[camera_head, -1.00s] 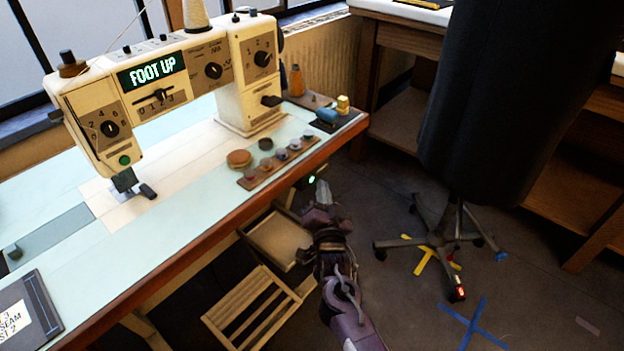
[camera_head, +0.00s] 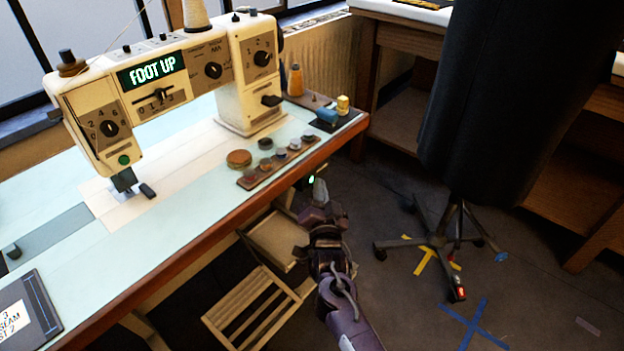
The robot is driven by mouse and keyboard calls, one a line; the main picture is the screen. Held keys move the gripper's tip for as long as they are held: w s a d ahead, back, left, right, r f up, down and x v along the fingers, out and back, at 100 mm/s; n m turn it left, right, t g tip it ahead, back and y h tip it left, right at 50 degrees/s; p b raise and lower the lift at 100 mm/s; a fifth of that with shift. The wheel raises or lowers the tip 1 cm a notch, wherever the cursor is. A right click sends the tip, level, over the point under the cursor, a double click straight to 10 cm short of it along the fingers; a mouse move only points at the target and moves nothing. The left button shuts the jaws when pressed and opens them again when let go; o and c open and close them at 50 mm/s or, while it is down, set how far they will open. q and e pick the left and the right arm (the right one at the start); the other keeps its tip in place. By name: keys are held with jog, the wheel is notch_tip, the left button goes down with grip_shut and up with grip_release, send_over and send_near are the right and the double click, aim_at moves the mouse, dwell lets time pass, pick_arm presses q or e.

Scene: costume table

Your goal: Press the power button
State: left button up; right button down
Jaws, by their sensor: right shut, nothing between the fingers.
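A cream sewing machine (camera_head: 232,105) stands on the pale blue table, its display (camera_head: 152,71) reading "FOOT UP". A small green light (camera_head: 311,181) glows under the table's right edge; I cannot tell if it is the power button. A round green button (camera_head: 124,160) sits low on the machine's head. My right gripper (camera_head: 320,190) is shut and empty, below the table's edge and beside the green light. Whether it touches anything there is not clear. My left gripper is not in view.
The table's brown front edge (camera_head: 190,258) runs just above my right arm. A slatted wooden pedal (camera_head: 250,308) lies beneath. A row of bobbins (camera_head: 281,153) sits near the edge. A dark dress form (camera_head: 495,90) on a wheeled stand is at right.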

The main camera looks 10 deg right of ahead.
jog(key=shift+w+a, duration=0.3)
jog(key=shift+w, duration=0.1)
dwell(0.3)
jog(key=shift+s, duration=0.1)
jog(key=shift+s+d+p, duration=0.5)
jog(key=shift+s+p, duration=0.05)
jog(key=shift+s, duration=0.1)
jog(key=s+d+p, duration=0.3)
jog(key=s, duration=0.1)
jog(key=shift+s+d, duration=0.4)
dwell(0.4)
